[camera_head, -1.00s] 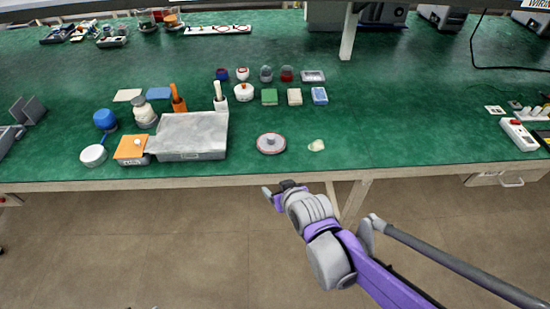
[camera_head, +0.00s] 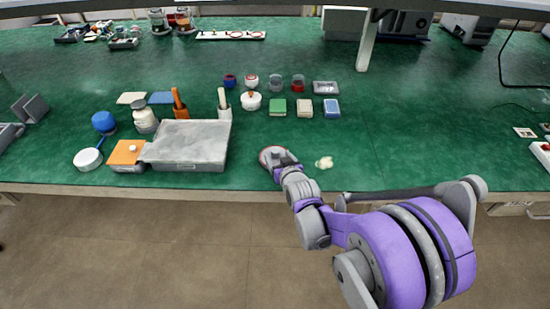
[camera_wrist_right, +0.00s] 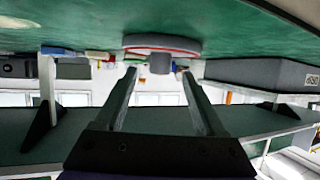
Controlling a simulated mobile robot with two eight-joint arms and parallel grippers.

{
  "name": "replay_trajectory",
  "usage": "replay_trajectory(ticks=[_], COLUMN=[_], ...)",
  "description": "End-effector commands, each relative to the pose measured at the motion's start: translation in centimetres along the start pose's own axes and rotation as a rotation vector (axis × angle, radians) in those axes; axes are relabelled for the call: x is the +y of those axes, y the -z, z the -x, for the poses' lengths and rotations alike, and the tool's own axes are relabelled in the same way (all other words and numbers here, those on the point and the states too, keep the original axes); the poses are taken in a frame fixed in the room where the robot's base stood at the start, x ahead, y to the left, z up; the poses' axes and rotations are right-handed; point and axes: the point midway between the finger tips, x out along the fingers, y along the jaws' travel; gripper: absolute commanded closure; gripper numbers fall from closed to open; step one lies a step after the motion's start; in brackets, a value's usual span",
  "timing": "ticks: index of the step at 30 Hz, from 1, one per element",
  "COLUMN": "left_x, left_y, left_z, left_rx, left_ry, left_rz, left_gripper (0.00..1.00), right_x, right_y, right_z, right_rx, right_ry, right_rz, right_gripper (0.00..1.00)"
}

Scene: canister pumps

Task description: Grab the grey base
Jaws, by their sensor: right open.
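The grey base (camera_head: 268,154) is a round, low disc with a reddish rim, near the front edge of the green table in the head view. My right gripper (camera_head: 280,166) is at its near side and partly covers it. In the right wrist view the picture is upside down. There the grey base (camera_wrist_right: 162,42) shows its red rim and a small grey knob (camera_wrist_right: 160,63). My open right gripper (camera_wrist_right: 159,76) has one finger on either side of the knob in the picture, with nothing held. Whether the fingers touch the base is unclear. My left gripper is not in view.
A grey box (camera_head: 185,145) stands left of the base, with an orange-topped block (camera_head: 126,154) beside it. A small pale lump (camera_head: 324,162) lies just right of the gripper. Small blocks and jars stand in rows behind. The table right of them is mostly clear.

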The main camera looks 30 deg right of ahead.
Motion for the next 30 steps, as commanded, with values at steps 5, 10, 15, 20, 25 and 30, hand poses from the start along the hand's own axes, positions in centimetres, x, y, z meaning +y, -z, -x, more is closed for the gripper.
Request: replay_trajectory(ticks=[5,10,15,20,25,30], left_x=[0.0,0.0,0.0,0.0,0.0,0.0], left_y=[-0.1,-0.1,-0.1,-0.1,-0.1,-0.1], left_z=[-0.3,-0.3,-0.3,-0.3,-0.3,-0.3], left_rx=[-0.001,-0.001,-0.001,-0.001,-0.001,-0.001], left_ry=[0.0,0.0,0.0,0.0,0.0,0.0], left_rz=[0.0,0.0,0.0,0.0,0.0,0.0], left_gripper=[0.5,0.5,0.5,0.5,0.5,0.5], right_x=[0.0,0.0,0.0,0.0,0.0,0.0], right_y=[-0.1,-0.1,-0.1,-0.1,-0.1,-0.1], right_z=[-2.6,-3.2,-3.2,-3.2,-3.2,-3.2], right_rx=[0.0,0.0,0.0,0.0,0.0,0.0], right_ry=[0.0,0.0,0.0,0.0,0.0,0.0], right_rz=[0.0,-0.001,-0.001,-0.001,-0.001,-0.001], right_gripper=[0.28,0.28,0.32,0.61,0.91,1.0])
